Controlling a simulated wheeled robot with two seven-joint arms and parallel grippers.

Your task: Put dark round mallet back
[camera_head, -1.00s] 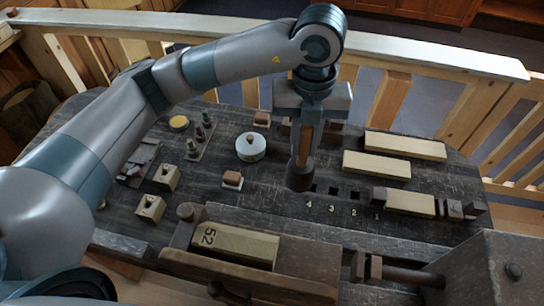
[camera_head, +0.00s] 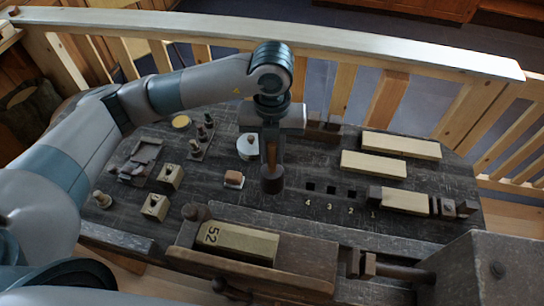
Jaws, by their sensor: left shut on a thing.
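My left gripper (camera_head: 271,143) is shut on the wooden handle of the dark round mallet (camera_head: 272,185). The mallet hangs about upright, its dark head down, over the dark workbench (camera_head: 330,222). I cannot tell whether the head touches the bench top. It is left of a row of square holes (camera_head: 330,189) marked 4, 3, 2, 1. My right gripper is not in view.
A small block (camera_head: 234,179) lies left of the mallet. A pale block marked 52 (camera_head: 238,241) sits in a vise-like wooden fixture in front. Pale bars (camera_head: 374,165) lie at the right. Holed blocks (camera_head: 170,176) and a rack of small pegs (camera_head: 203,138) stand at the left.

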